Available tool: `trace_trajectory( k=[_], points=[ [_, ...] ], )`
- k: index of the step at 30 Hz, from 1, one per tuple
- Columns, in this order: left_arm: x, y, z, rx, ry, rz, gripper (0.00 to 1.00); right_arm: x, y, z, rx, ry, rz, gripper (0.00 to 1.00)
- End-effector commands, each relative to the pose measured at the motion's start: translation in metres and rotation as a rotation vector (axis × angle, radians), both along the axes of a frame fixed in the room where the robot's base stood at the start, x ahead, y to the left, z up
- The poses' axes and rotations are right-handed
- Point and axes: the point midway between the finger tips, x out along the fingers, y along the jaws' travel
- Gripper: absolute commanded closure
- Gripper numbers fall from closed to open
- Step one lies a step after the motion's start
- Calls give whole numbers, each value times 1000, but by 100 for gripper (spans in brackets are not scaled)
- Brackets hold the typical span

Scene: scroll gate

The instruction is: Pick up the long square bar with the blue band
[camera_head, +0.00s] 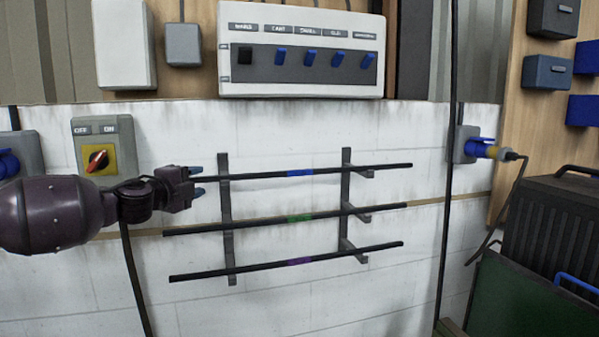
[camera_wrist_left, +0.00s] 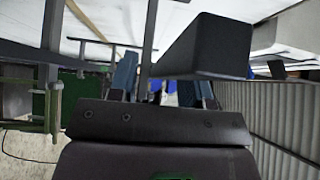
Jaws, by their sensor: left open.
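The long dark bar with the blue band (camera_head: 300,173) lies on the top arms of a wall rack, tilted slightly up to the right. My left gripper (camera_head: 197,181) is at its left end, open, with blue fingertips above and below the bar's line. I cannot tell whether they touch it. In the left wrist view, the two fingers (camera_wrist_left: 165,85) stand apart. A dark square-ended shape (camera_wrist_left: 212,48), apparently the bar's near end, looms large and partly covers the right finger. My right gripper is not in view.
Bars with a green band (camera_head: 300,218) and a purple band (camera_head: 300,261) lie below on the rack (camera_head: 227,240). A switch panel (camera_head: 300,88) hangs above. A cable (camera_head: 447,200) hangs right of the rack.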

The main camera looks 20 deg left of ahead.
Motion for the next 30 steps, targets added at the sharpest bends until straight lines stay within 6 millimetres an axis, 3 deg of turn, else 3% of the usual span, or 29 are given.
trace_trajectory(
  k=[4,11,20,30],
  points=[
    [10,-2,1,0,-1,0,55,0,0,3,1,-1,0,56],
    [11,-2,0,0,1,0,55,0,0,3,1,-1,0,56],
    [11,-2,0,0,1,0,98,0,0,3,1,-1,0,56],
    [11,-2,0,0,1,0,100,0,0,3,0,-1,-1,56]
  ],
)
